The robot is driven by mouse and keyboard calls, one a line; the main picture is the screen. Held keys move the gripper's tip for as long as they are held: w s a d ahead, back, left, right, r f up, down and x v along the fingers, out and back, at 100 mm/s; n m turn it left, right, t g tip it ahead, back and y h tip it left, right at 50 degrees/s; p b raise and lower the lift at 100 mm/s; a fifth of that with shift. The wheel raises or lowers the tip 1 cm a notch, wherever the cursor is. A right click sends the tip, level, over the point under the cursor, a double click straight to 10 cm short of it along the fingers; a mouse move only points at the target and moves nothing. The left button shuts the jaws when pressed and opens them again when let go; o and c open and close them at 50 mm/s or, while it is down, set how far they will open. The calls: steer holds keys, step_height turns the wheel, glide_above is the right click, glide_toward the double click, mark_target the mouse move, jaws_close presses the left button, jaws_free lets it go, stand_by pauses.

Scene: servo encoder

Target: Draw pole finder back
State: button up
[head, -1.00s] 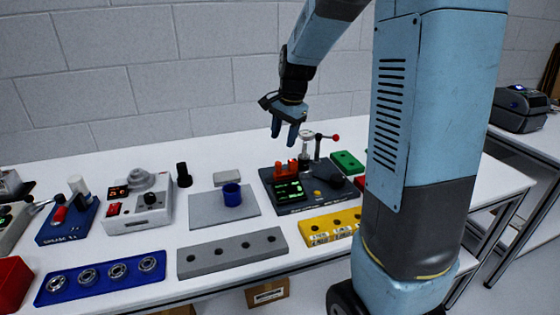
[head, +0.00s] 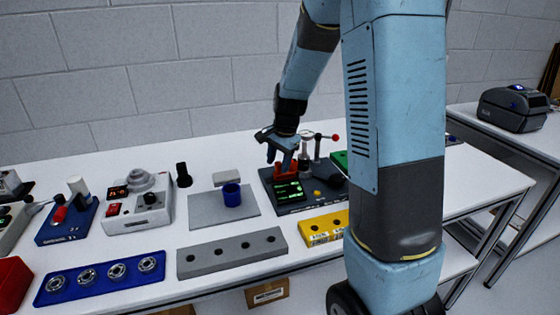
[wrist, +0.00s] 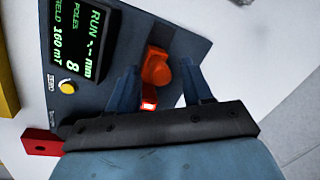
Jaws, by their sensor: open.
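A dark tester (head: 315,204) with a lit green-on-black screen (head: 289,191) stands at the back right of the table. It also shows in the wrist view (wrist: 105,82), where the screen (wrist: 85,40) reads RUN, 8 poles and 160 mT. An orange-red piece with a rounded end (wrist: 157,68), perhaps the pole finder, sits at the tester's edge. My gripper (head: 280,162) is low over that piece. In the wrist view my gripper (wrist: 160,80) is open, with one finger on each side of the piece. A small red light glows just below it. Contact cannot be told.
A post with a red-tipped lever (head: 318,145) stands close to my gripper's right. A grey plate with a blue cup (head: 231,194) lies left of the tester. A yellow block (head: 322,230) and a grey holed block (head: 232,253) lie in front.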

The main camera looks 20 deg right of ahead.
jaws_close()
